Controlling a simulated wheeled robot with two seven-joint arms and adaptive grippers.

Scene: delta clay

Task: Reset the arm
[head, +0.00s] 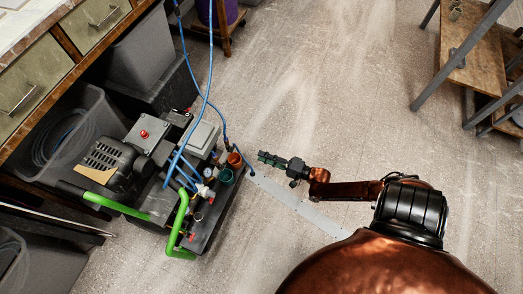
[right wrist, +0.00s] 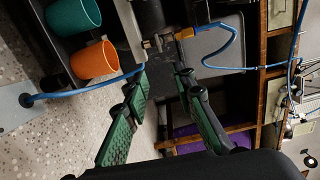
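My right gripper (head: 270,159) is stretched out over the floor, just right of the pump unit in the head view. In the right wrist view its two green fingers (right wrist: 161,76) are apart, with nothing between them. My copper right arm (head: 345,190) is extended to the left from my body. My left arm and gripper are not in view.
The pump unit (head: 145,133) with green handles stands close to the gripper. Its orange cup (head: 235,160) and teal cup (head: 226,176) are nearest. Blue hoses (head: 208,85) hang above it. A wooden bench (head: 475,60) stands at upper right. Floor between is clear.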

